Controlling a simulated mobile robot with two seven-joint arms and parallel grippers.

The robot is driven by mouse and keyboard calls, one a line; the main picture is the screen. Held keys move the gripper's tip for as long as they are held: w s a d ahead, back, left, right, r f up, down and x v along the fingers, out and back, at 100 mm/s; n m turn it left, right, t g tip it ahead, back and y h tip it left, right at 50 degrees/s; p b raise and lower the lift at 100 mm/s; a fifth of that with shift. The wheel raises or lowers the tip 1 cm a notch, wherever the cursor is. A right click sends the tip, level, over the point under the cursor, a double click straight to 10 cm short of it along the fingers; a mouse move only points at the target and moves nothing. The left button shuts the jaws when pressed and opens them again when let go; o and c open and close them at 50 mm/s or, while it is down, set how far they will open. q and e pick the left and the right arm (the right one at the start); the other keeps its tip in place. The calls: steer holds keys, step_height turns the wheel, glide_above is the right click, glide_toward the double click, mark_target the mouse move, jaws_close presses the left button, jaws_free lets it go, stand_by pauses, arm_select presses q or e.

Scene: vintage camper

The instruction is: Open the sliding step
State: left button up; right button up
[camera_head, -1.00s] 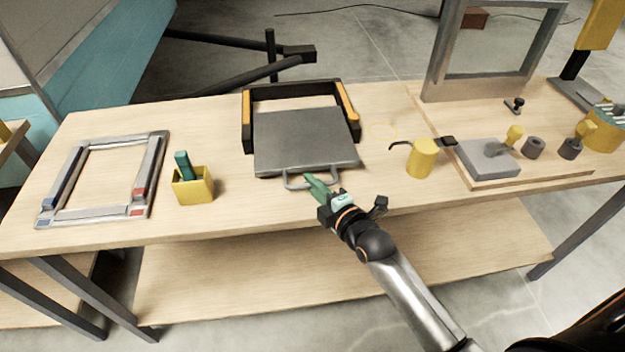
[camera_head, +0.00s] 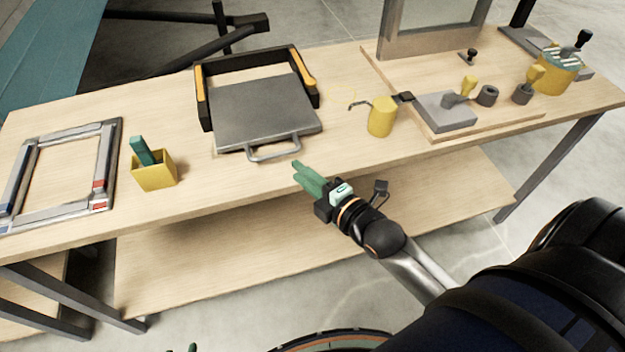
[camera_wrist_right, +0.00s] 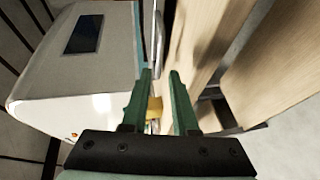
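The sliding step is a flat grey slab (camera_head: 263,112) with a bar handle (camera_head: 274,150) on its front edge. It sits in a black frame (camera_head: 207,108) with orange-yellow side strips and reaches forward past the frame's arms. My right gripper (camera_head: 298,170) is in front of the handle and to its right, apart from it, over the table's front edge. In the right wrist view its green fingers (camera_wrist_right: 159,76) are apart with nothing held between them. Small green tips (camera_head: 186,348) at the bottom edge may be my left gripper, mostly cut off.
A yellow box with a green item (camera_head: 155,170) and a grey rectangular frame (camera_head: 108,170) lie to the left. A yellow mug (camera_head: 381,117) and a board (camera_head: 490,122) with several grey parts are to the right. A lower shelf (camera_head: 230,255) runs under the table.

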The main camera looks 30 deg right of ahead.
steer(key=shift+v, duration=1.6)
steer(key=s+a+f+m+g+p, duration=0.1)
steer(key=s+a+f+m+g, duration=0.1)
steer(key=s+f+m, duration=0.4)
steer(key=s+a+f+m+g+p, duration=0.1)
steer(key=s+f+m+g, duration=0.3)
steer(key=f+m, duration=0.7)
steer(key=shift+s+a+f+g+h, duration=0.15)
steer(key=shift+s+a+g+h, duration=0.35)
steer(key=shift+s, duration=0.55)
steer(key=shift+a+t, duration=0.1)
steer(key=shift+t, duration=0.2)
steer(key=shift+c, duration=0.4)
